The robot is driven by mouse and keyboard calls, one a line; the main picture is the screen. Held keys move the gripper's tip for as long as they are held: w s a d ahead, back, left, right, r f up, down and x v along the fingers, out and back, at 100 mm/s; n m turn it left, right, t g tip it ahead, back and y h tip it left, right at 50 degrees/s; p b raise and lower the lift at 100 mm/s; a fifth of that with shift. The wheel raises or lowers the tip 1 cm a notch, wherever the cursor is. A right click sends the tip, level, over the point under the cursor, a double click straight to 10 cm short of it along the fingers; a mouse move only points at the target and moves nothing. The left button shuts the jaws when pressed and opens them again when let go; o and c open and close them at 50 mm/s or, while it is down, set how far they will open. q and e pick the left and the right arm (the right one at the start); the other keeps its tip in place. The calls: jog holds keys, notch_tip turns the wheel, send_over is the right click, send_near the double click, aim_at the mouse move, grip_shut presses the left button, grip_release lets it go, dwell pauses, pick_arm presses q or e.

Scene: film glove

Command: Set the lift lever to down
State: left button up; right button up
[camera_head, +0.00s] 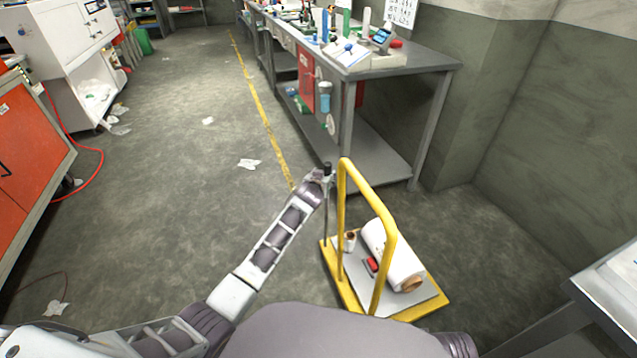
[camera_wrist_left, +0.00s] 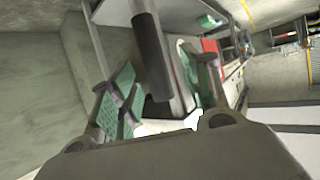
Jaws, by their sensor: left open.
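The lift lever (camera_head: 327,167) has a black grip on a thin dark rod, standing upright beside the yellow handle of a small cart (camera_head: 439,303). My left gripper (camera_head: 319,176) is at the lever's grip, just left of it in the head view. In the left wrist view the lever's dark cylindrical grip (camera_wrist_left: 152,55) fills the space in front of the open left gripper (camera_wrist_left: 155,90), between its green-padded fingers. I cannot tell whether the fingers touch it. The lever's lower end is hard to make out. My right gripper is not in view.
The cart carries a large white film roll (camera_head: 392,256), a small roll (camera_head: 350,241) and a red item (camera_head: 372,265). A cluttered workbench (camera_head: 430,62) stands behind. A table corner (camera_head: 600,300) is at the right. Open floor lies left, with scraps of litter.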

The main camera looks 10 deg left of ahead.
pick_arm(q)
jog(key=v, duration=0.7)
dwell(0.5)
jog(key=shift+a, duration=0.15)
dwell(0.4)
